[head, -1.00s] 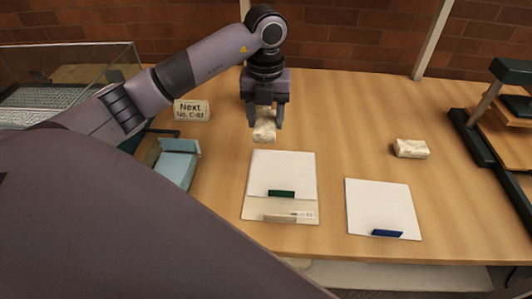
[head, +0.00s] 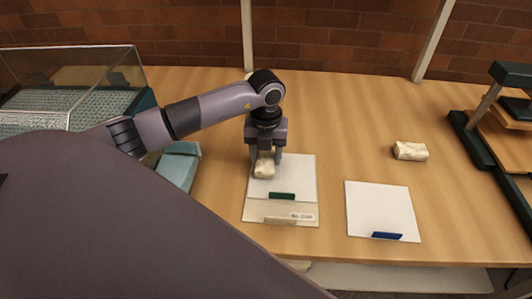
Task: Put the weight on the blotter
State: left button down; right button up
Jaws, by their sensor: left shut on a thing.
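My left gripper (head: 266,160) points down and is shut on a pale marbled weight (head: 264,171). The weight is over the upper left part of a white sheet (head: 301,176) with a green tab (head: 282,196). I cannot tell whether it touches the sheet. A second white sheet (head: 380,205) with a blue tab (head: 387,236) lies flat to the right, with nothing on it but the tab. I cannot tell for sure which sheet is the blotter. A second marbled weight (head: 410,151) lies on the table at the right. My right gripper is not in view.
A glass-topped case (head: 75,95) and a blue box (head: 178,168) stand at the left, partly behind my arm. A dark-framed press (head: 480,140) stands at the right. The wooden table (head: 345,115) is clear behind the sheets.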

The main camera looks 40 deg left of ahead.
aim_at(266, 157)
pick_arm(q)
jog(key=c, duration=0.8)
grip_release()
jog(key=shift+f, duration=0.2)
jog(key=o, duration=0.4)
jog(key=shift+r, duration=0.1)
notch_tip(266, 157, up, 12)
jog(key=shift+r, duration=0.15)
